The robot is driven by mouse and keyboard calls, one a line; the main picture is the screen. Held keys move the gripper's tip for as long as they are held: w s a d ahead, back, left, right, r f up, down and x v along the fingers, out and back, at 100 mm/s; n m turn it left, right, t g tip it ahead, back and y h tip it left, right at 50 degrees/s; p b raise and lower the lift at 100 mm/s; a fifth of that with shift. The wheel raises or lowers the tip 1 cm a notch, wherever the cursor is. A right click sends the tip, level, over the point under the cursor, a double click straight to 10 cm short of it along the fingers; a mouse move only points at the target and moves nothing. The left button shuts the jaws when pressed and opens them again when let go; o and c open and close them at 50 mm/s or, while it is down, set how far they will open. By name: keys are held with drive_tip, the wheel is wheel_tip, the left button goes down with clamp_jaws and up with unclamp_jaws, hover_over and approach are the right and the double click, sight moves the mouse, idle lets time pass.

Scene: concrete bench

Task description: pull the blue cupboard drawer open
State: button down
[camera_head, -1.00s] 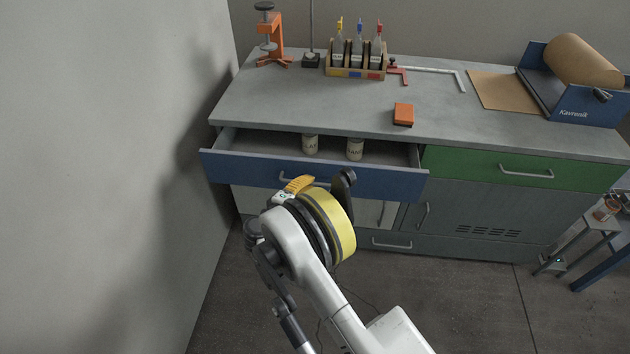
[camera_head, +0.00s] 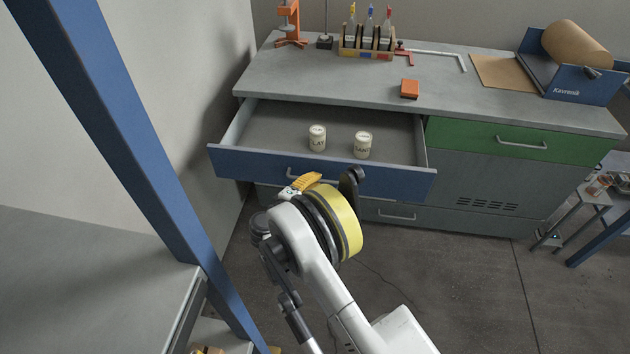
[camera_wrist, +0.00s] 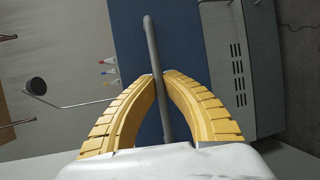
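The blue drawer (camera_head: 265,165) under the bench top stands well open, and its inside shows in the head view. Its blue front also shows in the wrist view (camera_wrist: 189,45). The grey bar handle (camera_wrist: 152,42) runs between the yellow fingers of my gripper (camera_wrist: 160,75), whose tips close in on both sides of it. My gripper (camera_head: 308,182) is at the drawer front in the head view, where my wrist hides part of the handle. Two pale labelled cans, one left (camera_head: 317,138) and one right (camera_head: 362,145), stand in the drawer.
A green drawer (camera_head: 470,134) is shut at the right. The bench top (camera_head: 300,80) holds an orange block (camera_head: 409,89), a bottle rack (camera_head: 366,48) and a paper roll holder (camera_head: 575,90). A blue post (camera_head: 120,150) and grey surface (camera_head: 80,280) stand close at left.

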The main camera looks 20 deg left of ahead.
drive_tip(key=c, duration=1.5)
unclamp_jaws()
drive_tip(key=shift+w, duration=0.1)
drive_tip(key=v, duration=0.7)
drive_tip(key=shift+s, duration=0.3)
drive_tip(key=shift+r, duration=0.1)
